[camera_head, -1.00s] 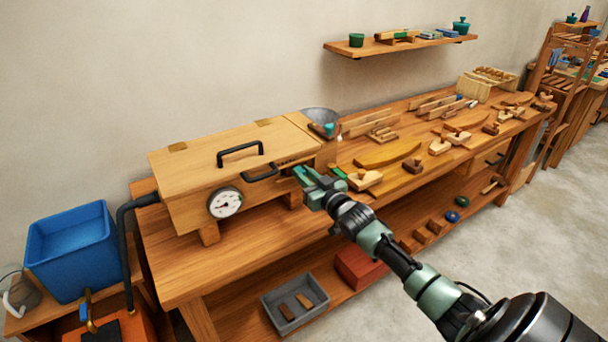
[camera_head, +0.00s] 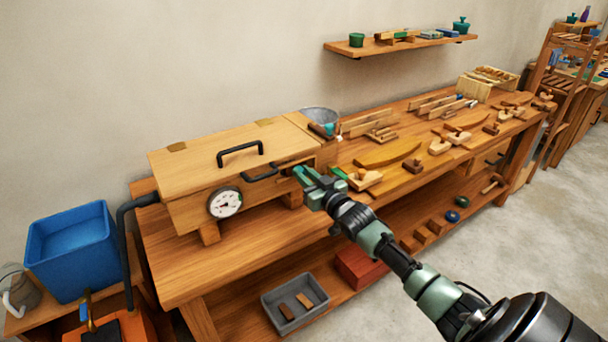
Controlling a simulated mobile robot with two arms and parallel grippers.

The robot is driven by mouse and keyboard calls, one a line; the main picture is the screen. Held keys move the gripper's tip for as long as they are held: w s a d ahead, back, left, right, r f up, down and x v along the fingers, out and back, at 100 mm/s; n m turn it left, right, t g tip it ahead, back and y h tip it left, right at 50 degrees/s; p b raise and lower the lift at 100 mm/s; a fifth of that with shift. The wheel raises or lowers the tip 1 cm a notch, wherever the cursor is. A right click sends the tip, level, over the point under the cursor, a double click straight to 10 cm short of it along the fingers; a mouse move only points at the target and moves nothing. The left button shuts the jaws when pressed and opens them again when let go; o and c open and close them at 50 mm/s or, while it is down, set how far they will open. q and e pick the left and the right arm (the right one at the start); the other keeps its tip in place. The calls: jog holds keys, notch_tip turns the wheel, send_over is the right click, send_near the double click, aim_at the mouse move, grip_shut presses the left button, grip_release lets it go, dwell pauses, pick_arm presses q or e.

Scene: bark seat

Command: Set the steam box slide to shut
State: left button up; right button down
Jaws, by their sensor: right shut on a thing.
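The steam box (camera_head: 190,195) is a long wooden box on the workbench, with a black lid handle (camera_head: 240,152), a second black handle on its front (camera_head: 261,174) and a round white dial (camera_head: 225,203). My right gripper (camera_head: 298,172) is at the right part of the box's front face. It is shut on a small part there, at the place of the slide; its fingers hide most of that part, so I cannot tell the slide's exact position. My left gripper is not in view.
The workbench (camera_head: 185,270) holds several wooden pieces, clamps and a yellow curved board (camera_head: 388,154) right of the box. A black hose (camera_head: 124,235) runs from the box's left end near a blue tank (camera_head: 72,250). A grey tray (camera_head: 295,304) is on the lower shelf.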

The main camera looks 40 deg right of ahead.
aim_at(287, 171)
dwell(0.4)
jog(key=a+p, duration=0.1)
jog(key=a, duration=0.1)
jog(key=shift+a, duration=0.3)
jog(key=shift+w+a, duration=0.1)
jog(key=shift+a, duration=0.2)
jog(key=shift+f, duration=0.1)
jog(key=c, duration=1.3)
grip_release()
jog(key=shift+c, duration=0.2)
jog(key=shift+o, duration=0.3)
jog(key=shift+a, duration=0.15)
